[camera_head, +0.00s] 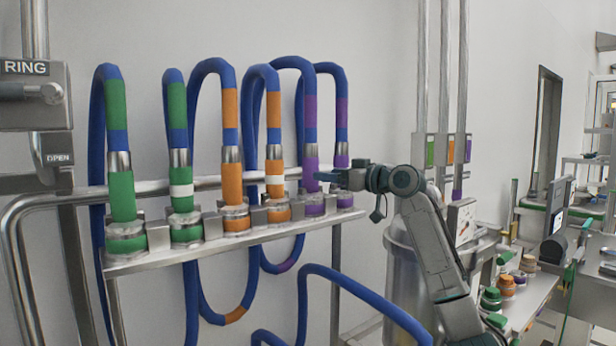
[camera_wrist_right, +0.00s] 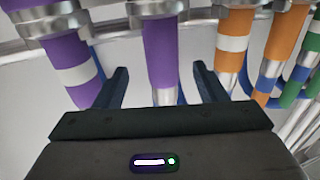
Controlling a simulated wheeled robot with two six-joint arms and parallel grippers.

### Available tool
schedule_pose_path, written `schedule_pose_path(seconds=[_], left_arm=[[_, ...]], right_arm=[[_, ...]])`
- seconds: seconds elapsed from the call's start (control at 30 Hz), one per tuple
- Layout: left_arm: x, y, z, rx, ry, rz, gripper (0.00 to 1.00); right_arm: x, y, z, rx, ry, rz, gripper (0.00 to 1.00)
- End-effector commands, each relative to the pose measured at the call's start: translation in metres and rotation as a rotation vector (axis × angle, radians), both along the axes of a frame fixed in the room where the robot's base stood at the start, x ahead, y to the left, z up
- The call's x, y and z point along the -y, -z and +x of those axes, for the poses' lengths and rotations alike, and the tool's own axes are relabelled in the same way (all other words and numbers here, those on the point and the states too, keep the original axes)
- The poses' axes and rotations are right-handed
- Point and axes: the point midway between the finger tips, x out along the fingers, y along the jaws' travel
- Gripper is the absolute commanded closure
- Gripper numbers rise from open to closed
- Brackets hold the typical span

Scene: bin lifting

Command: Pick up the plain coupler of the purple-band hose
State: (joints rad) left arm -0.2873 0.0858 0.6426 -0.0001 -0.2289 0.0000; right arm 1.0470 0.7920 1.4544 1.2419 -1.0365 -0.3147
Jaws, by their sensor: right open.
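The plain purple coupler (camera_head: 311,168) of the purple-band hose stands upright in its holder on the rack, with no white band. It is in the middle of the right wrist view (camera_wrist_right: 163,50). My right gripper (camera_head: 325,178) is open, with its fingertips at this coupler in the head view. In the wrist view the two fingers (camera_wrist_right: 160,82) lie on either side of it, not closed on it. A second purple coupler with a white band (camera_wrist_right: 68,62) stands just outside one finger; my gripper partly hides it in the head view. My left gripper is not in view.
The metal rack (camera_head: 230,247) also holds orange couplers (camera_head: 232,184) and green couplers (camera_head: 121,195) to the left. Blue hoses loop above and below it. A grey cylindrical vessel (camera_head: 408,270) stands right of the rack, behind my right arm. A side bench (camera_head: 535,290) carries small coloured parts.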

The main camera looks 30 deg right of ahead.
Motion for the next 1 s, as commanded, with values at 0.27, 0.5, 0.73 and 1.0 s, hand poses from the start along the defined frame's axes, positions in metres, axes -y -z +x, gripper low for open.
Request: schedule_pose_path(seconds=[0.27, 0.5, 0.73, 1.0], left_arm=[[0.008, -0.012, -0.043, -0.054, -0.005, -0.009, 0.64], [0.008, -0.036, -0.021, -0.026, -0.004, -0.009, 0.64], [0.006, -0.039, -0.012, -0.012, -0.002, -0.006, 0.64], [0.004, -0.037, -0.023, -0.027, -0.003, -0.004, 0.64]], right_arm=[[-0.009, -0.001, 0.023, -0.003, -0.002, 0.001, 0.35], [-0.021, 0.000, 0.054, -0.003, -0.002, 0.002, 0.35], [-0.024, 0.005, 0.064, -0.002, 0.001, -0.002, 0.35], [-0.023, 0.005, 0.063, -0.002, 0.000, -0.002, 0.63]])
